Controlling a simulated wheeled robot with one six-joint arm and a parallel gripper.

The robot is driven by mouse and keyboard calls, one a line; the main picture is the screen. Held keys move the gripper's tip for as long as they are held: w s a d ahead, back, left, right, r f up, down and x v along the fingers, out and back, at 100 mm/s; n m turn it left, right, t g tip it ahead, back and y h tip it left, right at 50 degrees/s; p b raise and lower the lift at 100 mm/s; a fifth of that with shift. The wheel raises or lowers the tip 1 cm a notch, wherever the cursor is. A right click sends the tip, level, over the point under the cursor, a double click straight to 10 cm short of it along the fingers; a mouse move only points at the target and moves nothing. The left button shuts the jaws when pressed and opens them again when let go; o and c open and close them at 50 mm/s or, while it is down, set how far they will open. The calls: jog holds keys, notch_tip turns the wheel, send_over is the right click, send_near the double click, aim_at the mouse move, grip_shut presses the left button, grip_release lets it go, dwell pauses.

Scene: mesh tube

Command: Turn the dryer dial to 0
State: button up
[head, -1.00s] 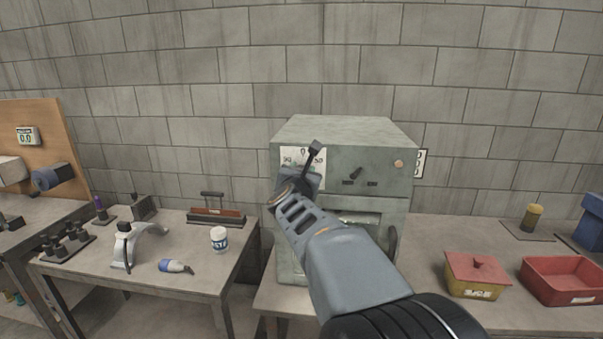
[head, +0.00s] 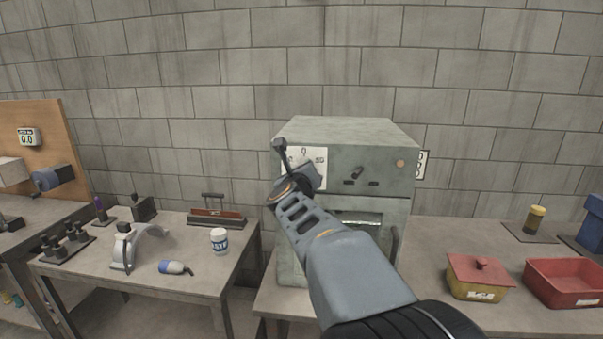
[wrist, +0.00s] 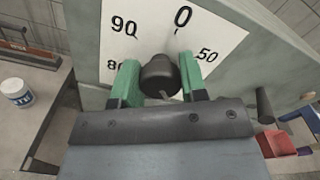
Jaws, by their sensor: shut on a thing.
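The dryer (head: 350,133) is a grey-green metal box on the bench. Its white dial plate (wrist: 150,25) shows 0 at the top, 90 and 80 at the left and 50 at the right in the wrist view. The dark round dial knob (wrist: 158,72) sits in front of the plate, between the green fingers of my gripper (wrist: 160,84). The fingers are shut on the knob, one on each side. In the head view my gripper (head: 304,182) hides the knob and the plate's lower part. I cannot tell exactly which number the knob points at.
A small lever (head: 357,172) and a round button (head: 400,163) are right of the dial on the dryer front. The left table holds a white jar (head: 219,240) and a bottle (head: 174,267). A lidded box (head: 477,277) and red tray (head: 563,281) stand at right.

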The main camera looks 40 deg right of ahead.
jog(key=n, duration=0.3)
jog(key=shift+n, duration=0.4)
jog(key=n+p, duration=0.1)
jog(key=n, duration=0.2)
jog(key=shift+n, duration=0.3)
jog(key=n+p, duration=0.1)
jog(key=n, duration=0.2)
jog(key=shift+n+p, duration=0.3)
jog(key=shift+n, duration=0.1)
jog(key=n+p, duration=0.1)
jog(key=n, duration=0.3)
jog(key=shift+p, duration=0.35)
jog(key=n+p, duration=0.2)
jog(key=n, duration=0.4)
jog(key=shift+n+p, duration=0.35)
jog(key=shift+n, duration=0.05)
jog(key=n+p, duration=0.2)
jog(key=n, duration=0.2)
jog(key=shift+f+n, duration=0.15)
jog(key=shift+n, duration=0.25)
jog(key=o, duration=0.9)
